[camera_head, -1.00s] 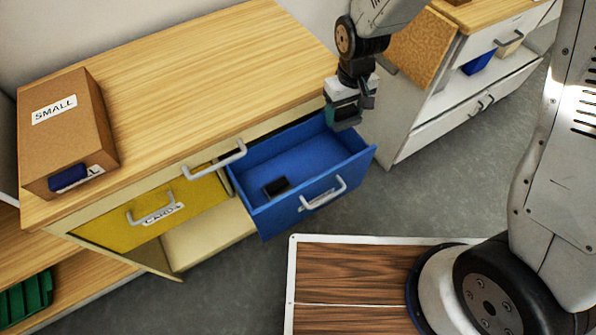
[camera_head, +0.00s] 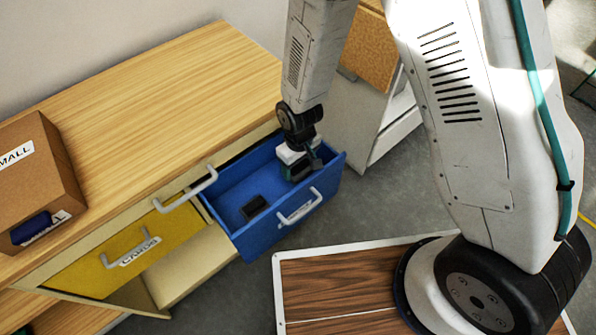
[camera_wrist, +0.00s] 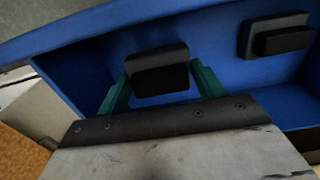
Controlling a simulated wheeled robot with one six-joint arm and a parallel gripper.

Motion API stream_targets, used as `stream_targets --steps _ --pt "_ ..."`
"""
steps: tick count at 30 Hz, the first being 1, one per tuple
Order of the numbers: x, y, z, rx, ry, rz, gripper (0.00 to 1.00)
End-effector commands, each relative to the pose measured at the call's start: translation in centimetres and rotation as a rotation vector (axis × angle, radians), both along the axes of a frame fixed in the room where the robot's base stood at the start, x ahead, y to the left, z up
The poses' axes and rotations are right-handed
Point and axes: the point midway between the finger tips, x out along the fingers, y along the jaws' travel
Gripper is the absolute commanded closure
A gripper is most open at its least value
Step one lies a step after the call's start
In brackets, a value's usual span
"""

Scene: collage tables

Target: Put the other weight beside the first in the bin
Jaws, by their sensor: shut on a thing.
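The blue bin is an open drawer (camera_head: 226,209) in the wooden-topped cabinet. One black weight (camera_head: 254,207) lies on its floor towards the left and front. That weight also shows at the upper right of the wrist view (camera_wrist: 275,36). My gripper (camera_head: 297,170) is down inside the right part of the drawer. In the wrist view its green fingers (camera_wrist: 162,80) are shut on the other black weight (camera_wrist: 158,70). Clear blue floor separates the two weights. I cannot tell whether the held weight touches the drawer floor. My gripper hides it in the head view.
A yellow drawer (camera_head: 113,262) sits left of the blue one. A cardboard box (camera_head: 38,180) marked SMALL stands on the cabinet top (camera_head: 170,90), with a dark blue item at its front. A white-edged wooden board (camera_head: 335,285) lies in front. The drawer's walls and handle stand close around my gripper.

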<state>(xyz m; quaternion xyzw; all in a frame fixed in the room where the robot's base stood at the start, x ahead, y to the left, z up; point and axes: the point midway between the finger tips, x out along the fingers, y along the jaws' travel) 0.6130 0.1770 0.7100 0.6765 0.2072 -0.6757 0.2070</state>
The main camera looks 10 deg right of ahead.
Motion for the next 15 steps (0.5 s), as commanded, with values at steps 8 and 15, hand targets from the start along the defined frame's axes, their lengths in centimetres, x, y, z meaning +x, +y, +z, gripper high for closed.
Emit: stream_targets --steps 8,15 --pt "0.0 0.0 -3.4 -0.001 0.001 0.0 0.79" --pt "0.0 0.0 -3.4 0.0 0.0 0.0 0.79"
